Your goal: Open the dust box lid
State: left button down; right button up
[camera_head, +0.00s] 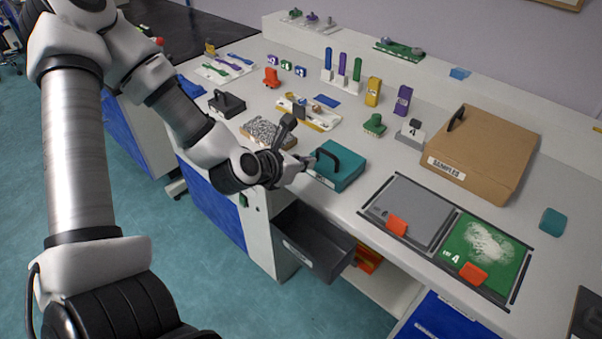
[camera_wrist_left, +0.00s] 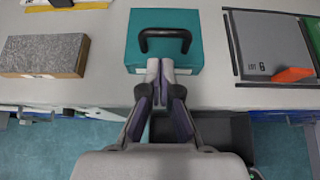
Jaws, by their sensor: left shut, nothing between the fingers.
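A teal box (camera_head: 338,172) with a black arched handle on its flat top sits near the table's front edge; I see no label that marks it as the dust box. Its top looks closed. It also shows in the left wrist view (camera_wrist_left: 194,57), with the handle (camera_wrist_left: 165,37) towards me. My left gripper (camera_head: 306,161) is shut and empty at the box's front side. In the left wrist view its fingertips (camera_wrist_left: 160,66) overlap the box's front edge, below the handle; I cannot tell whether they touch. My right gripper is not in view.
An open dark drawer (camera_head: 312,241) juts out below the gripper. A speckled grey block (camera_head: 269,132) lies left of the box, and two framed panels with orange tabs (camera_head: 397,225) lie right. A cardboard box marked SAMPLES (camera_head: 482,153) and a black handled box (camera_head: 227,104) stand further off.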

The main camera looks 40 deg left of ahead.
pick_arm(q)
jog(key=b, duration=0.1)
jog(key=f+b, duration=0.1)
jog(key=shift+w+b, duration=0.25)
jog(key=shift+b, duration=0.1)
send_near(335, 153)
jog(key=shift+w+d+f, duration=0.2)
jog(key=shift+w+f, duration=0.1)
jog(key=shift+f, duration=0.25)
jog(key=shift+w+d+f, duration=0.25)
jog(key=shift+w+f, duration=0.1)
jog(key=shift+f, duration=0.2)
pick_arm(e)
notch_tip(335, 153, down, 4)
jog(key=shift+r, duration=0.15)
pick_arm(q)
jog(key=shift+s, duration=0.1)
jog(key=shift+p, duration=0.35)
